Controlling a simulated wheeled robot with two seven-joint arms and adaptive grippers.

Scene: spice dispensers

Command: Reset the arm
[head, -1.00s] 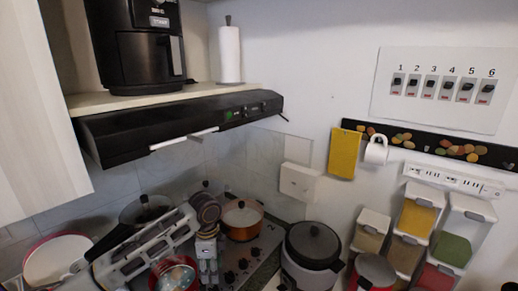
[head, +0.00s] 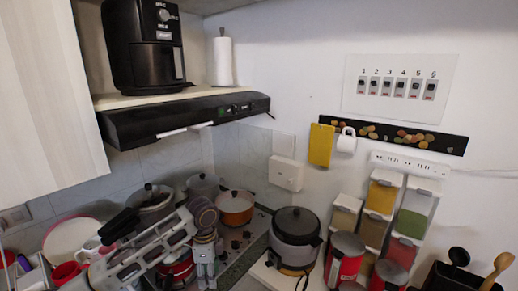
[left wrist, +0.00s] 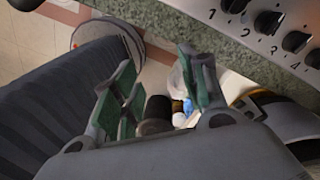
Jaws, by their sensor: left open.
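My left arm comes in from the left in the head view, in front of the stove. My left gripper (head: 205,272) points down near the counter's front edge. In the left wrist view my left gripper (left wrist: 160,82) has its two green-padded fingers apart, with nothing held between them. Below the fingers are the floor and some dark and pale things I cannot make out. My right gripper is not in view.
The stove's edge with numbered knobs (left wrist: 268,22) is close to the fingers. Pots, including an orange pot (head: 236,209), stand behind the arm. A rice cooker (head: 295,238), red canisters (head: 345,262) and spice dispensers (head: 383,192) stand to the right. The range hood (head: 170,118) overhangs.

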